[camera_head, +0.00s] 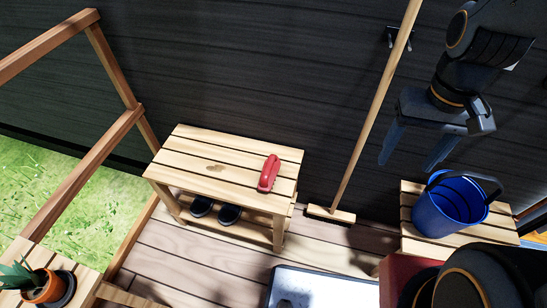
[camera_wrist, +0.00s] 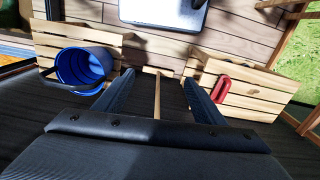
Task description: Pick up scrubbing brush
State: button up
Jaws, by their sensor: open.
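The scrubbing brush (camera_head: 269,173) is red and lies on top of a slatted wooden bench (camera_head: 200,160), near the bench's right end. In the wrist view the red brush (camera_wrist: 220,88) shows just to the right of the right finger, on the bench (camera_wrist: 259,84). My gripper (camera_head: 408,160) is open and empty. It hangs in the air at the upper right of the head view, well to the right of the brush and above the blue bucket. In the wrist view its two fingers (camera_wrist: 158,95) are wide apart with a broom handle showing between them.
A broom (camera_head: 372,115) leans on the dark wall between bench and gripper. A blue bucket (camera_head: 445,208) stands on another wooden bench at right. Dark shoes (camera_head: 229,214) sit on the brush bench's lower shelf. A potted plant (camera_head: 42,284) is at lower left. A wooden railing (camera_head: 80,186) borders grass.

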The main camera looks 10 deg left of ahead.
aim_at(272, 165)
jog(key=z, duration=2.05)
jog(key=k, duration=1.75)
jog(key=u, duration=0.95)
jog(key=i, duration=0.5)
jog(key=u, duration=0.1)
